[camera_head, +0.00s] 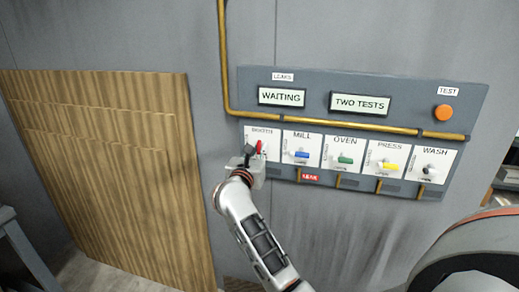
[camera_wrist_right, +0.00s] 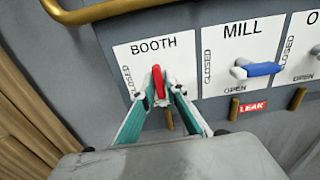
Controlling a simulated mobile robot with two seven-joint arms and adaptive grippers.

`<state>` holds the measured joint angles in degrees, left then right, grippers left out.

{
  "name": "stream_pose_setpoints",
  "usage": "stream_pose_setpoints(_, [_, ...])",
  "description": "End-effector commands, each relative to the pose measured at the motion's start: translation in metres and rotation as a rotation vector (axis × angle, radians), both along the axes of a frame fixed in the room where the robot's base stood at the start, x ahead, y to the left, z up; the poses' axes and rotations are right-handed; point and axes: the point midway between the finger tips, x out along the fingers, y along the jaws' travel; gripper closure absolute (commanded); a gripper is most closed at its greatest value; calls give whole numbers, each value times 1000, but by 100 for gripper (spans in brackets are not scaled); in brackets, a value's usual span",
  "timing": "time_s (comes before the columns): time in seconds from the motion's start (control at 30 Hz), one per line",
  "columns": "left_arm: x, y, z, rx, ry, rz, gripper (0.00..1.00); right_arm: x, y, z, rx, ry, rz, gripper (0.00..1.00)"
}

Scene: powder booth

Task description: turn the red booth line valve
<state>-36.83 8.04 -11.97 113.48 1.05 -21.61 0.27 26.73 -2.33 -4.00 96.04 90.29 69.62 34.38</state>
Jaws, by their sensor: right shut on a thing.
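The red booth line valve handle (camera_head: 260,146) is on the white BOOTH card at the left end of the panel row. In the right wrist view the red handle (camera_wrist_right: 158,82) stands close to upright, with CLOSED printed along the card's left side. My right gripper (camera_head: 250,160) is at the BOOTH card. In the wrist view its two green-sided fingers (camera_wrist_right: 160,92) close on the red handle from both sides. The handle's lower part and the lower card are hidden by the fingers. My left gripper is not in view.
To the right are the blue MILL (camera_head: 302,154), green OVEN (camera_head: 345,160), yellow PRESS (camera_head: 391,167) and black WASH (camera_head: 429,170) valves. A red LEAK tag (camera_head: 310,177) is below MILL. Displays read WAITING (camera_head: 281,97) and TWO TESTS (camera_head: 359,104). An orange TEST button (camera_head: 443,112) is upper right.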

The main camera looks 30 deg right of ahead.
Motion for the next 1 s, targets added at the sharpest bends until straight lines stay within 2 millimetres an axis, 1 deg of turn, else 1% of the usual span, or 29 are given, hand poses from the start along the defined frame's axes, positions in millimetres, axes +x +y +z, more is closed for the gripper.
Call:
stream_pose_setpoints(0.23, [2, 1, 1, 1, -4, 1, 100, 0, 0, -1, 0, 1, 0, 100])
stream_pose_setpoints(0.27, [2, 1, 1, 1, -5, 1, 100, 0, 0, -1, 1, 1, 0, 80])
stream_pose_setpoints(0.3, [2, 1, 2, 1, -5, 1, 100, 0, 0, -1, 1, 1, 0, 75])
stream_pose_setpoints(0.67, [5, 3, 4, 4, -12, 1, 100, -1, 2, 0, 1, 0, 1, 75])
stream_pose_setpoints(0.77, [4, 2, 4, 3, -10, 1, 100, -6, 9, -1, 2, 1, 2, 75])
stream_pose_setpoints(0.87, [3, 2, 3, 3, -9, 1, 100, -17, 21, -1, 4, 0, 2, 75])
stream_pose_setpoints(1.0, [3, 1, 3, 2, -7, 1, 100, -35, 43, -2, 5, 0, 3, 75])
